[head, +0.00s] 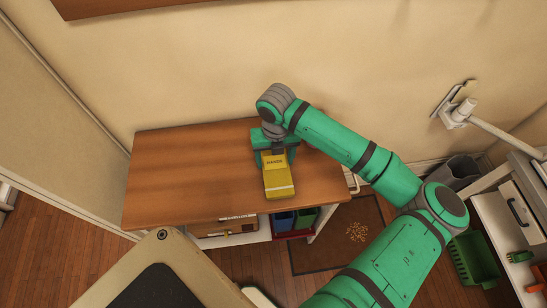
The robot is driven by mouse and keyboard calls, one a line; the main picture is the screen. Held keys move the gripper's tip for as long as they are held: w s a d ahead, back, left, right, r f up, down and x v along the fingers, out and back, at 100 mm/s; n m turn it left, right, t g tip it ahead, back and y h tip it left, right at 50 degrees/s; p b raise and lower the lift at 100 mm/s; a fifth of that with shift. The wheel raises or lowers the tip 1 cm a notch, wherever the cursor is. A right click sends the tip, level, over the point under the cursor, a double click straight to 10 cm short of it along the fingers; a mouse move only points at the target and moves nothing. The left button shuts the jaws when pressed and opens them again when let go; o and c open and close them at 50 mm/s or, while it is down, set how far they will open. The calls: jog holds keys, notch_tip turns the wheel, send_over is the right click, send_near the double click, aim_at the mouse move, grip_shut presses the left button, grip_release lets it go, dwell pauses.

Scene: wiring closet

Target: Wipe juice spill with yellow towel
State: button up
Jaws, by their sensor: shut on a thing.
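A yellow towel (279,182) with a pale stripe near its front edge lies at or just above the brown wooden tabletop (190,170), right of its middle. My gripper (273,155) is over the table and shut on the towel's back end. I cannot tell whether the towel touches the wood. No juice spill shows on the visible tabletop; the area under the towel and gripper is hidden.
The tabletop left of the towel is clear. A wall (200,75) stands behind. A doormat (345,232), green basket (473,258) and white shelf (500,235) are at the right.

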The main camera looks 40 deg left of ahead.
jog(key=shift+w+d, duration=0.55)
jog(key=shift+w, duration=0.05)
jog(key=shift+w+r, duration=0.1)
jog(key=shift+r, duration=0.05)
jog(key=shift+a+r, duration=0.1)
jog(key=shift+r, duration=2.85)
